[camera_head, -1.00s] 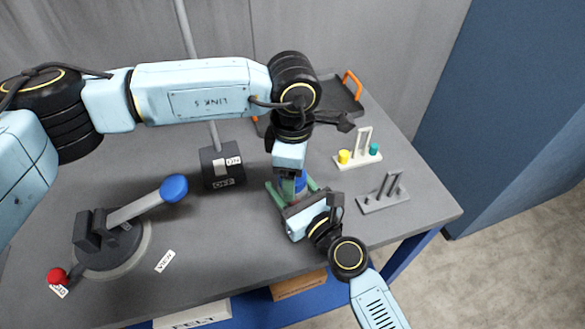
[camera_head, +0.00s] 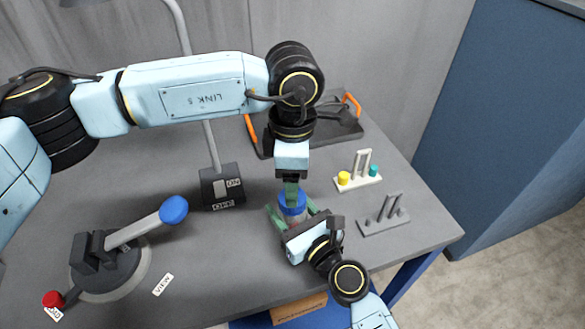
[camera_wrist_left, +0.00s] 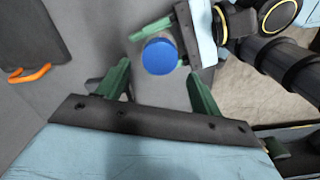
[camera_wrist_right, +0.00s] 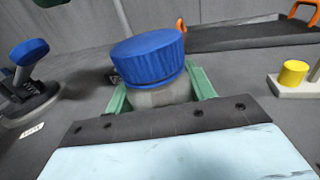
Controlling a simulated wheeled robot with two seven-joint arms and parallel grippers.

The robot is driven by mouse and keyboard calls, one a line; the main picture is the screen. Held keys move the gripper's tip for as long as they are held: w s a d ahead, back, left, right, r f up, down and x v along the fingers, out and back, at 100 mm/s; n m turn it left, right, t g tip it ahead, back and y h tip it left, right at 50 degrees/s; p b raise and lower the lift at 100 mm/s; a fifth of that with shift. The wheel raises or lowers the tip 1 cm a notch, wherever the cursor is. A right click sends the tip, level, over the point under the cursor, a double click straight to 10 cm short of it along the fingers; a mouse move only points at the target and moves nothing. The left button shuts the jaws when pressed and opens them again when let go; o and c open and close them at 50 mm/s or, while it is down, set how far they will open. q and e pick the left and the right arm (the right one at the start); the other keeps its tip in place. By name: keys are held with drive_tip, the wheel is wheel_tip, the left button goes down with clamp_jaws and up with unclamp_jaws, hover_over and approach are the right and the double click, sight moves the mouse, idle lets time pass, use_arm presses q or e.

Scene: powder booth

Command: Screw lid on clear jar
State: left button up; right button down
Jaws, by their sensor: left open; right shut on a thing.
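The clear jar (camera_wrist_right: 160,96) stands upright on the table, greyish below its blue lid (camera_wrist_right: 150,57). The lid sits on top of the jar; I cannot tell how far it is threaded. In the head view the lid (camera_head: 292,203) shows between my two grippers. My right gripper (camera_head: 291,213) is shut on the jar from the front right, its green fingers on either side in the right wrist view. My left gripper (camera_wrist_left: 160,75) is open, pointing down close to the lid, which shows between and beyond its fingertips in the left wrist view. The gap to the lid is unclear.
A lever with a blue knob (camera_head: 173,210) stands on the left, near a red knob (camera_head: 54,299). A switch box (camera_head: 222,187) is behind. A dark tray (camera_head: 337,126) with orange handles lies at the back. Two small peg racks (camera_head: 358,180) (camera_head: 383,223) stand at right.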

use_arm(q)
drive_tip(key=n, duration=0.1)
drive_tip(key=r+n, duration=0.1)
drive_tip(key=n, duration=0.2)
drive_tip(key=shift+d+r+n, duration=0.1)
drive_tip(key=shift+r+n, duration=0.3)
drive_tip(key=n, duration=0.2)
drive_tip(key=r+n, duration=0.1)
drive_tip(key=shift+r+n, duration=0.15)
drive_tip(key=shift+n, duration=0.25)
drive_tip(key=shift+f, duration=4.05)
drive_tip(key=shift+c, duration=0.5)
drive_tip(key=c, duration=0.9)
drive_tip(key=o, duration=1.1)
drive_tip(key=shift+o, duration=0.2)
wheel_tip(320, 180, up, 12)
